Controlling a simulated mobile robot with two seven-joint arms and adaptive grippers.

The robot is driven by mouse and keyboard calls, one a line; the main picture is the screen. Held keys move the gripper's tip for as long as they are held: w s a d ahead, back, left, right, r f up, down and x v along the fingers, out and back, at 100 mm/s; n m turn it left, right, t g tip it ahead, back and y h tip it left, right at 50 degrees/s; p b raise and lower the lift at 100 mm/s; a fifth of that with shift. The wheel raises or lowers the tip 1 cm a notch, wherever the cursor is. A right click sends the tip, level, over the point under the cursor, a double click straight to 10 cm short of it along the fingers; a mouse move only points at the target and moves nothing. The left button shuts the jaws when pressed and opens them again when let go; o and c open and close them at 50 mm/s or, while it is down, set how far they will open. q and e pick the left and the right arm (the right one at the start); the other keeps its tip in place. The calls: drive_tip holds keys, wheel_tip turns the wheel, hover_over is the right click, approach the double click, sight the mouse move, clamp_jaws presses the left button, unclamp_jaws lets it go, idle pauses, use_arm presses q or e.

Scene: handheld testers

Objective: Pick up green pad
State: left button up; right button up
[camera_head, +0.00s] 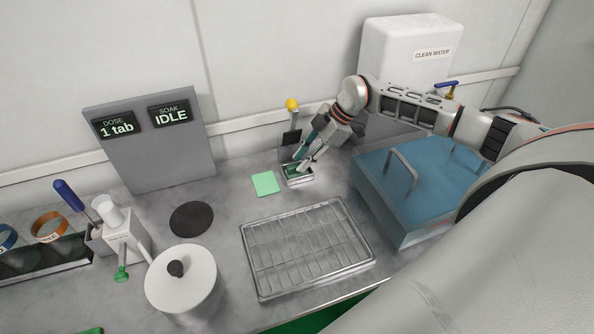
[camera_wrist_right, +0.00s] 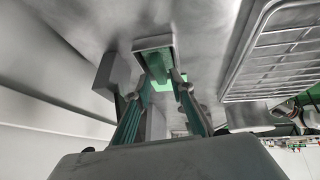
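A flat light green pad (camera_head: 265,183) lies on the grey counter, just left of a small metal holder (camera_head: 298,181). A darker green block sits inside that holder; it shows in the right wrist view (camera_wrist_right: 153,66). My right gripper (camera_head: 303,158) is over the holder, pointing down. In the wrist view its fingertips (camera_wrist_right: 162,76) are apart, at either side of the dark green block; I cannot tell whether they touch it. Part of a light green patch shows between the fingers. My left gripper is not in view.
A wire rack (camera_head: 308,250) lies in front of the holder. A blue-lidded bath (camera_head: 420,185) stands right, under my right arm. A yellow-knobbed post (camera_head: 291,105) rises behind the holder. A dark disc (camera_head: 191,218) and a white-lidded pot (camera_head: 182,280) are left.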

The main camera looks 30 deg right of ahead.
drive_tip(key=shift+x, duration=0.9)
clamp_jaws()
